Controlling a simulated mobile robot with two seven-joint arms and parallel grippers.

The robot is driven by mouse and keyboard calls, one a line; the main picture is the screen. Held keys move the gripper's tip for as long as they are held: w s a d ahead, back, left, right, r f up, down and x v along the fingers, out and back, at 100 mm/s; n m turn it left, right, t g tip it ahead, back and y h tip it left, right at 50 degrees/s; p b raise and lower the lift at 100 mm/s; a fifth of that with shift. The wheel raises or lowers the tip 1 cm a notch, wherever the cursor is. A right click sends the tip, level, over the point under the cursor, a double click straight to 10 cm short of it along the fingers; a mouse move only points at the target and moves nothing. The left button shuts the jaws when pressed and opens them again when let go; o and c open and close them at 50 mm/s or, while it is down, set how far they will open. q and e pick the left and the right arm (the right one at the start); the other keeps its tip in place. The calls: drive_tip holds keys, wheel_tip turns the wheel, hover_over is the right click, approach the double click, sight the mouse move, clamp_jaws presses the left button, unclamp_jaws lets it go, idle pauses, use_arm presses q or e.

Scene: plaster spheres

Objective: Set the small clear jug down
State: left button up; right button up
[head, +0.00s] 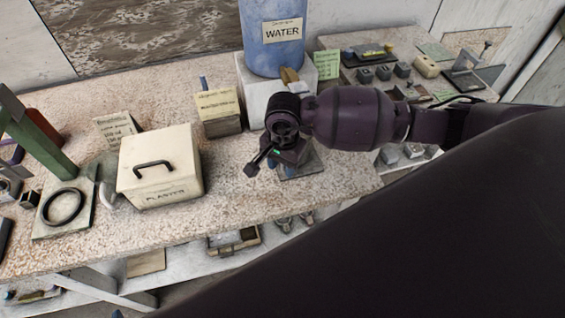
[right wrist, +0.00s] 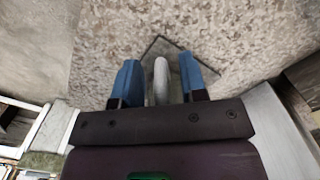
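My right gripper (head: 268,162) is low over the front right part of the speckled bench, in front of the water container. The right wrist view shows its two blue fingers (right wrist: 160,78) apart, with a pale rounded strip (right wrist: 161,78) between them and a narrow gap on each side. The strip may be the small clear jug's handle; I cannot make out the jug's body. A grey square tile (head: 303,166) with a dark edge lies under the gripper, and it also shows in the right wrist view (right wrist: 178,48). My left gripper is not in view.
A blue WATER container (head: 270,50) stands on a white block (head: 256,98) behind the gripper. A labelled box (head: 218,122) and a lidded PLASTER box (head: 160,180) stand left. A green stand (head: 45,150) is farther left. Bench (head: 240,185) between plaster box and gripper is clear.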

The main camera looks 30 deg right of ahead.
drive_tip(key=shift+r, duration=0.45)
wheel_tip(320, 180, up, 10)
drive_tip(key=shift+w+d+f, duration=0.1)
drive_tip(key=shift+w+d, duration=0.05)
drive_tip(key=shift+r, duration=0.75)
